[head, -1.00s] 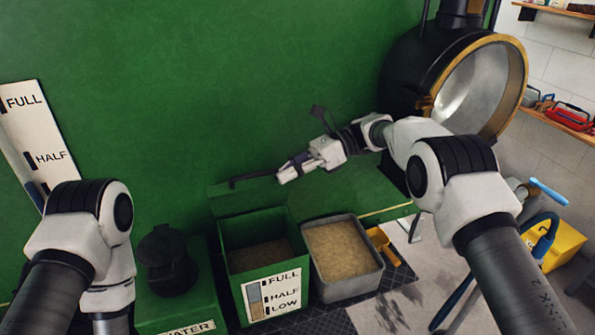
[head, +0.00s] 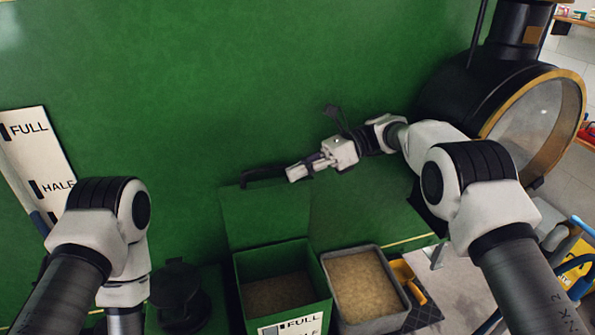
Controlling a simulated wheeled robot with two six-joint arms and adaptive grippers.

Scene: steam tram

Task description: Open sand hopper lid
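The sand hopper is a green open-topped box (head: 325,292) at bottom centre, with brownish sand (head: 277,292) low inside. Its green lid (head: 266,218) stands raised behind the opening, against the green wall. A dark bar handle (head: 262,175) runs along the lid's upper edge. My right gripper (head: 295,172) is at the right end of this handle, close to the lid's top edge. I cannot tell whether its fingers touch the lid or how far they are apart. My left arm shows at the left, but its gripper is out of view.
A grey bin of sand (head: 362,287) stands right of the hopper, with a yellow object (head: 405,275) beside it. A dark round fitting (head: 178,292) is at its left. A black boiler front with a brass-rimmed door (head: 545,115) is at the right.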

